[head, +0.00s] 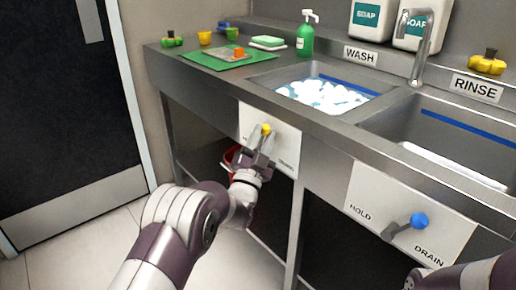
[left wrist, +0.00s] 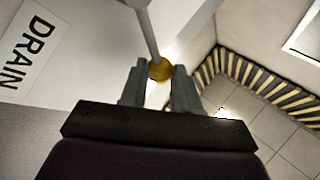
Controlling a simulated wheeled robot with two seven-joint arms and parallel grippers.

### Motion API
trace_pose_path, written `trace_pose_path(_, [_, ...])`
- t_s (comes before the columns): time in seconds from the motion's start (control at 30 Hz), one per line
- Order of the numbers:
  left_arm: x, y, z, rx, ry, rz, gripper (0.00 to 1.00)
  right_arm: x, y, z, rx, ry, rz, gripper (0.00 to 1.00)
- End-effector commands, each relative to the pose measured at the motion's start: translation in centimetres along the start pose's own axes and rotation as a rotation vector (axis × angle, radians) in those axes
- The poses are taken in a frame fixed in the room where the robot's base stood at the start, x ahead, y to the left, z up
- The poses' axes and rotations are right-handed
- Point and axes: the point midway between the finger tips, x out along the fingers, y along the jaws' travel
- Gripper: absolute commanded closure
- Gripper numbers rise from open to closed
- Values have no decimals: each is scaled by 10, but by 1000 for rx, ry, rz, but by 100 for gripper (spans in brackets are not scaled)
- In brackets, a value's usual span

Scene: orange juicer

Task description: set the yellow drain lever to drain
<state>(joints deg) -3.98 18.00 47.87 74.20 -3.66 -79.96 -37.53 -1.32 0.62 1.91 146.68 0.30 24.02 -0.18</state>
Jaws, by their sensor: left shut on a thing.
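The yellow drain lever has a yellow knob (head: 266,129) on a grey rod, in front of the white hold/drain plate (head: 288,147) under the wash sink. My left gripper (head: 262,136) is at this knob with its fingers shut on it. In the left wrist view the yellow knob (left wrist: 160,70) sits between my left fingertips (left wrist: 159,76), and the rod runs up from it. The word DRAIN (left wrist: 25,52) shows at the left there. My left gripper covers part of the plate in the head view. My right gripper is out of view; only part of my right arm shows at lower right.
A blue-knobbed lever (head: 418,221) stands on the rinse sink's plate at right. The wash sink (head: 318,90) holds white foam. A green soap bottle (head: 306,38) and a green mat (head: 207,58) are on the counter. A red container (head: 229,157) is under the counter behind my left gripper.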

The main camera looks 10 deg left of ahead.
Motion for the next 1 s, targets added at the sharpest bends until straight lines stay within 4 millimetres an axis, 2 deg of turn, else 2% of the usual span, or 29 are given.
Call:
trace_pose_path(0.03, [-6,6,5,21,17,0,100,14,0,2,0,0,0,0])
trace_pose_path(0.3, [-10,10,0,117,99,1,100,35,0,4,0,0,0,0])
trace_pose_path(0.53, [-11,12,-2,152,130,1,100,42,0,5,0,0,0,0])
trace_pose_path(0.97, [-11,12,-3,158,135,3,100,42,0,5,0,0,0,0])
trace_pose_path(1.0, [-11,12,-3,158,135,4,59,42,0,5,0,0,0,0])
